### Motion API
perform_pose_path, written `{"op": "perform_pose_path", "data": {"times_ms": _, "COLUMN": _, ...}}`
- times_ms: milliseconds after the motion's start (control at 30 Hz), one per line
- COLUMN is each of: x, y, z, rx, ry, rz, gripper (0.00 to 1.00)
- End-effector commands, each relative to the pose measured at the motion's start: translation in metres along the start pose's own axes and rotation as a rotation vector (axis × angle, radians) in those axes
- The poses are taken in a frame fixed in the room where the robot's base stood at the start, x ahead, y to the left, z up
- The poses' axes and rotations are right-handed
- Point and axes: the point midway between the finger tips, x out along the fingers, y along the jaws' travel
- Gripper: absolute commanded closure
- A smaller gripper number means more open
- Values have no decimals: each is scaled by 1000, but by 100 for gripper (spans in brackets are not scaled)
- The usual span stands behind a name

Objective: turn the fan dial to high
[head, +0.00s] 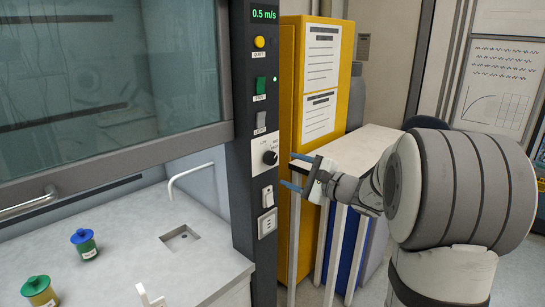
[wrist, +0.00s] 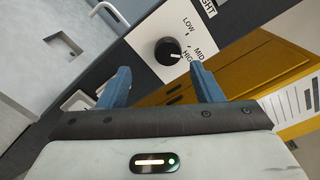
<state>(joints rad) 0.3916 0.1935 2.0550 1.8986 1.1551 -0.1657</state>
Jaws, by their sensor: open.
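The fan dial (head: 270,158) is a round black knob on a white plate on the fume hood's dark control post. In the wrist view the dial (wrist: 168,51) shows a white pointer mark on its right side, toward the lettering LOW, MID and HIGH. The mark seems to point near MID or HIGH; I cannot tell exactly which. My gripper (head: 291,171) is open and empty, to the right of the dial and apart from it. In the wrist view its blue fingers (wrist: 161,74) are spread, with the dial beyond the gap between them.
Above the dial are a grey switch (head: 261,123), a green switch (head: 261,86), a yellow button (head: 259,42) and a display reading 0.5 m/s (head: 264,14).

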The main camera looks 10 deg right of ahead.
Motion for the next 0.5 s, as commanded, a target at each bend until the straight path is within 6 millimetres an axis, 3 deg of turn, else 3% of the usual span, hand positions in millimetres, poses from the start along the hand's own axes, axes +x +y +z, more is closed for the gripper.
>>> {"op": "perform_pose_path", "data": {"times_ms": 167, "x": 12, "y": -10, "z": -6, "rx": 17, "ry": 6, "rz": -35, "gripper": 41}}
{"op": "perform_pose_path", "data": {"times_ms": 500, "x": 64, "y": -12, "z": -5, "rx": 15, "ry": 6, "rz": -33, "gripper": 41}}
